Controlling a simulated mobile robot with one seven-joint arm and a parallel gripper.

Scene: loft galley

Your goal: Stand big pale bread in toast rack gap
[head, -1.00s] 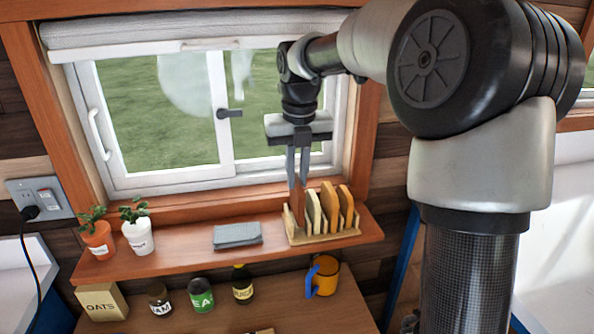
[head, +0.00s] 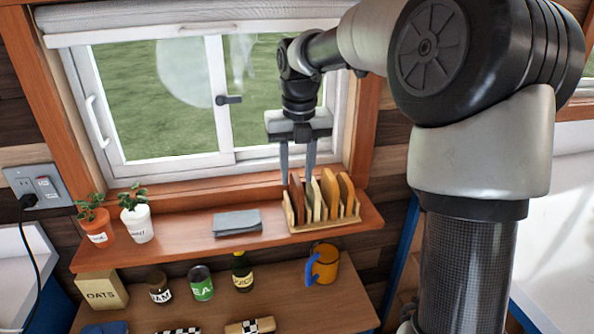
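The wooden toast rack (head: 325,226) stands on the window shelf and holds several slices upright. A reddish-brown slice (head: 297,197) is in its left part. A pale slice (head: 314,203) stands just right of it, and tan-orange slices (head: 331,192) stand farther right. I cannot tell for sure which slice is the big pale bread. My gripper (head: 298,183) points down over the rack's left part. Its fingers are apart, with the top of the reddish-brown slice between or just below them. The rack's gaps are partly hidden by the slices.
A grey folded cloth (head: 237,222) lies left of the rack on the shelf (head: 180,242), with two potted plants (head: 137,220) farther left. Below, a table holds an oats box (head: 101,291), jars, a juice bottle (head: 242,272) and an orange mug (head: 324,264).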

